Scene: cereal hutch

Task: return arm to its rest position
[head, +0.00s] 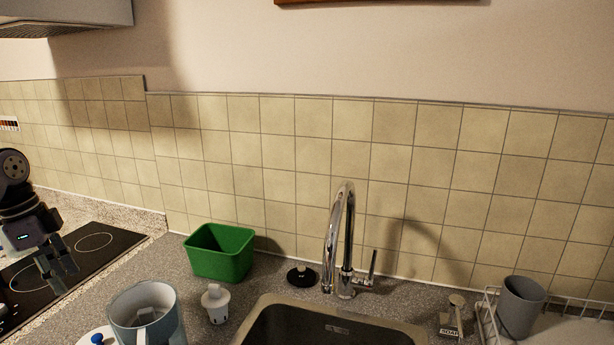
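My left gripper (57,270) is at the left of the head view, above the black cooktop (98,247). It points downward and its fingers look spread apart, with nothing visible between them. It is clear of the objects on the counter, with the green container well to its right. My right arm and gripper do not show in this view.
A green container (219,252), a white filter-like piece (216,303) and a grey-blue pitcher (147,312) stand left of the sink (325,325). A chrome faucet (343,240) rises behind the sink. A soap dispenser (452,317) and grey cup (520,306) are at the right.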

